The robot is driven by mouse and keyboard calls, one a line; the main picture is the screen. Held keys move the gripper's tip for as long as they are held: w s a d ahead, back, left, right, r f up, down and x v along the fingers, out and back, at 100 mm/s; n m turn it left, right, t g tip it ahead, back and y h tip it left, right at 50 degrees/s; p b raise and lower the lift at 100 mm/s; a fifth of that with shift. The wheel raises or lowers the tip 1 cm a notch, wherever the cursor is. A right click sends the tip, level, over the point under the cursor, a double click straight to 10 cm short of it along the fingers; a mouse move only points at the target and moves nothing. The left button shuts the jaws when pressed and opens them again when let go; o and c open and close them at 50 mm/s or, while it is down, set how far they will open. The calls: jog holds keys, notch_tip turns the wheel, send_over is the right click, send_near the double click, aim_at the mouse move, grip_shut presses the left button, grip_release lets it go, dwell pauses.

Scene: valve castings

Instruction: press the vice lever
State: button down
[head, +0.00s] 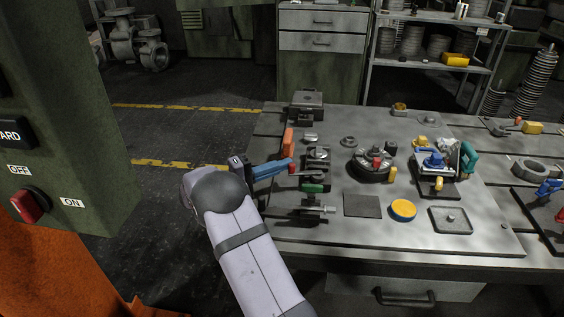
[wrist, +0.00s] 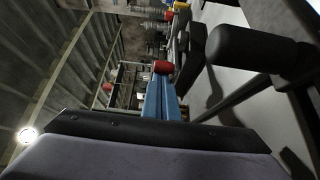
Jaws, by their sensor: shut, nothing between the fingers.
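My gripper (head: 290,163) is blue and shut with nothing in it. It reaches in from the left over the left side of the bench, pointing right. A small grey vice-like fixture (head: 317,155) stands just right of its tips, with a dark bar (head: 308,175) low on its near side. I cannot tell for certain which part is the vice lever, or whether my fingertips touch anything. In the wrist view my blue fingers (wrist: 160,97) point at a red knob (wrist: 163,67). A thick black rounded handle (wrist: 262,48) shows close by on the right.
An orange upright piece (head: 288,141) stands beyond my gripper, and a green-handled clamp (head: 314,188) on the near side. A round dark fixture (head: 370,168) stands further right. A dark square plate (head: 361,205) and a yellow disc (head: 403,209) lie in front.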

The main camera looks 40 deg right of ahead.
aim_at(293, 170)
jog(key=shift+s+a+b, duration=0.3)
jog(key=shift+s+a, duration=0.15)
jog(key=shift+s, duration=0.35)
jog(key=shift+s+a+b, duration=0.25)
jog(key=shift+s+a, duration=0.2)
jog(key=shift+s, duration=0.3)
jog(key=shift+w, duration=0.1)
jog(key=shift+w+f+b, duration=0.1)
jog(key=shift+w+b, duration=0.35)
jog(key=shift+w, duration=1.25)
jog(key=shift+w+a, duration=0.2)
jog(key=shift+a, duration=0.1)
jog(key=s+a, duration=0.1)
jog(key=a, duration=0.2)
jog(key=s+a, duration=0.1)
jog(key=a, duration=0.2)
jog(key=s+a, duration=0.1)
jog(key=a, duration=0.2)
jog(key=shift+s+b, duration=0.3)
jog(key=shift+b, duration=0.05)
jog(key=shift+d, duration=0.1)
